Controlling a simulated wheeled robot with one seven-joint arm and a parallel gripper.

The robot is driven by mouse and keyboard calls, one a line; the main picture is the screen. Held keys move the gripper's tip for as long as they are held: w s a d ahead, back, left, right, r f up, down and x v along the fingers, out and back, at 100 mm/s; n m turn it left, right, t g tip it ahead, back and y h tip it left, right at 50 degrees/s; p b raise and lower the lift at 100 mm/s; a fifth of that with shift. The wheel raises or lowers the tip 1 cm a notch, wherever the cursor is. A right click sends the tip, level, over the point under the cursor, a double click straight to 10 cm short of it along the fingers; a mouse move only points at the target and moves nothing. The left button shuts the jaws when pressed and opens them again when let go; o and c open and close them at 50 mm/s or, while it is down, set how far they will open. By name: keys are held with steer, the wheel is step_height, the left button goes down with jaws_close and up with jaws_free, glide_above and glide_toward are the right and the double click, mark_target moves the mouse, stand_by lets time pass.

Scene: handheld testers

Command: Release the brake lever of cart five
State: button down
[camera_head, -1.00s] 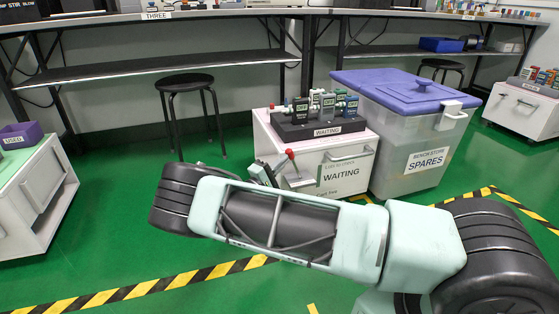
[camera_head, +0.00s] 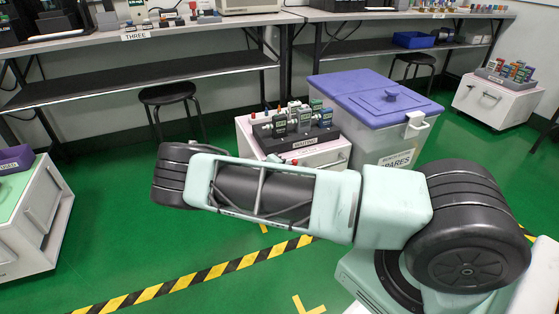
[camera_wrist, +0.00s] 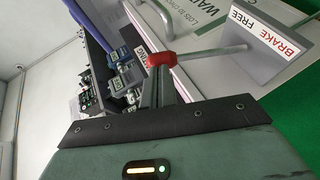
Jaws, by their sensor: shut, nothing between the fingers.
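The cart (camera_head: 243,133) with the WAITING tray stands in front of the purple-lidded bin. I cannot tell which mark the lever is set to. My gripper (camera_wrist: 167,80) is shut, its fingertips right at the red knob; I cannot tell whether they touch it. In the head view my forearm hides most of the gripper and the cart's lower front, and a bit of red shows just above the arm.
Testers stand in a dark tray (camera_head: 262,142) on the cart. The SPARES bin (camera_head: 345,112) is close at its right. A stool (camera_head: 168,93) and benches are behind. Another cart (camera_head: 500,101) stands at the far right, a green-topped one (camera_head: 33,215) at the left. Green floor is open in front.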

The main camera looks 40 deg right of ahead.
steer(key=shift+s+d+f+p, duration=0.1)
steer(key=shift+s+d+p, duration=0.1)
steer(key=shift+d+p, duration=0.25)
steer(key=shift+s+d, duration=0.1)
steer(key=shift+d, duration=0.1)
steer(key=p+v, duration=0.3)
steer(key=v, duration=1.1)
steer(key=shift+r+p, duration=0.3)
steer(key=shift+r, duration=0.15)
